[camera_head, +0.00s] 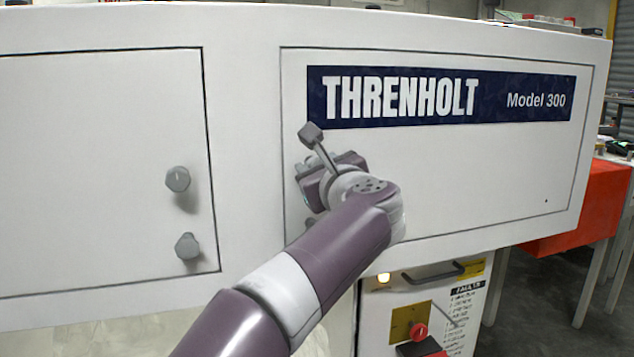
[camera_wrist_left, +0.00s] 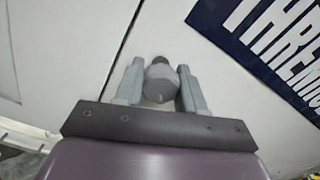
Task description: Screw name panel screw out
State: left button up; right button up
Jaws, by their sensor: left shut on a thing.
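The name panel (camera_head: 470,170) is a white framed plate with a dark blue band lettered THRENHOLT and Model 300. My left gripper (camera_head: 318,178) is at the lower left of the band, close to the panel's left edge. In the left wrist view, the left gripper (camera_wrist_left: 160,80) has its two grey fingers on either side of a grey name panel screw (camera_wrist_left: 160,88) and is shut on it. My right gripper is not in view.
The panel on the left (camera_head: 90,160) carries two grey screws, an upper (camera_head: 178,179) and a lower (camera_head: 187,246). Below the name panel is a cabinet with a dark handle (camera_head: 433,272) and a red knob (camera_head: 419,330). A red box (camera_head: 585,215) stands at the right.

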pick_arm(q)
jog(key=n+b, duration=0.3)
jog(key=n, duration=0.2)
jog(key=shift+f+n, duration=0.15)
jog(key=shift+n, duration=0.15)
jog(key=n+b, duration=0.1)
jog(key=n, duration=0.2)
jog(key=shift+r+n+b, duration=0.2)
jog(key=shift+n+b, duration=0.25)
jog(key=shift+n, duration=0.75)
jog(key=shift+r, duration=0.1)
jog(key=o, duration=1.1)
jog(key=shift+w, duration=0.1)
jog(key=shift+c, duration=0.2)
